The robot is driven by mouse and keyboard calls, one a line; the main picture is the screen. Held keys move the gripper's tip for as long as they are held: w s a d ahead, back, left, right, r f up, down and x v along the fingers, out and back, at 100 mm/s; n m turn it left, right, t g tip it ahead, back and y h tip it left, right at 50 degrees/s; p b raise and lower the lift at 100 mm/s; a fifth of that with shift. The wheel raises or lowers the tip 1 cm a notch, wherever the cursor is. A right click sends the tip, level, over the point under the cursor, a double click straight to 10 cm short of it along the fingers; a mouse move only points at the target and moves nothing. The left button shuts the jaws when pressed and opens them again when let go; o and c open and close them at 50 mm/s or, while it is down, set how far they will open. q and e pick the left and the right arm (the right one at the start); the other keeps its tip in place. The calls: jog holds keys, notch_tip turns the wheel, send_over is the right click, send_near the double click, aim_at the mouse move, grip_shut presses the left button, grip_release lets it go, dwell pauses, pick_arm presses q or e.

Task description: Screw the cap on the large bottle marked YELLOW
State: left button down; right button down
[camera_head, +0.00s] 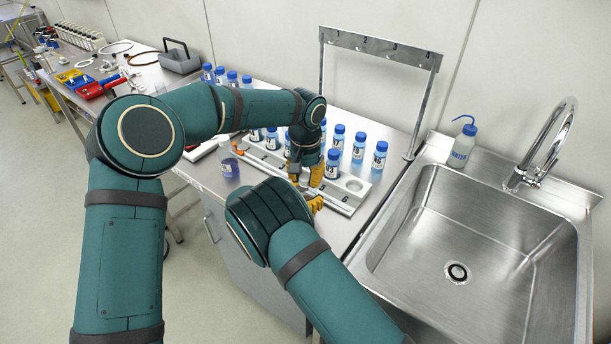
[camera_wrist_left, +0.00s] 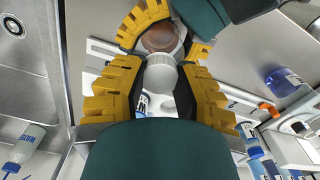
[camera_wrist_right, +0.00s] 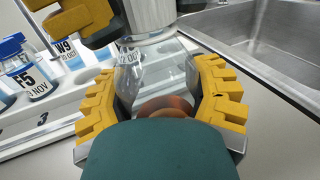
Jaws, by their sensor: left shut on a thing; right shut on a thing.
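My left gripper (camera_head: 306,180) is shut on a white ribbed cap (camera_wrist_left: 160,74) and points down over the bench by the rack. My right gripper (camera_head: 314,203) comes in low from the front. It is shut around a clear bottle (camera_wrist_right: 150,72) with orange-brown liquid (camera_wrist_right: 166,106) at its bottom. In the right wrist view the cap (camera_wrist_right: 148,40) is at the top of the bottle; I cannot tell whether it is threaded on. The bottle is mostly hidden in the head view. No YELLOW marking is readable; only part of some print shows on the glass.
A white rack (camera_head: 345,200) with blue-capped vials (camera_head: 379,158) stands close behind the grippers. A bottle with blue-violet liquid (camera_head: 229,165) stands to the left. A steel sink (camera_head: 480,235) and a WATER wash bottle (camera_head: 462,146) are on the right. A metal hook frame (camera_head: 380,45) stands behind.

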pick_arm(q)
jog(key=m, duration=0.5)
jog(key=shift+m, duration=0.3)
jog(key=m, duration=0.5)
jog(key=shift+m, duration=0.4)
jog(key=c, duration=0.7)
grip_release()
notch_tip(320, 180, up, 12)
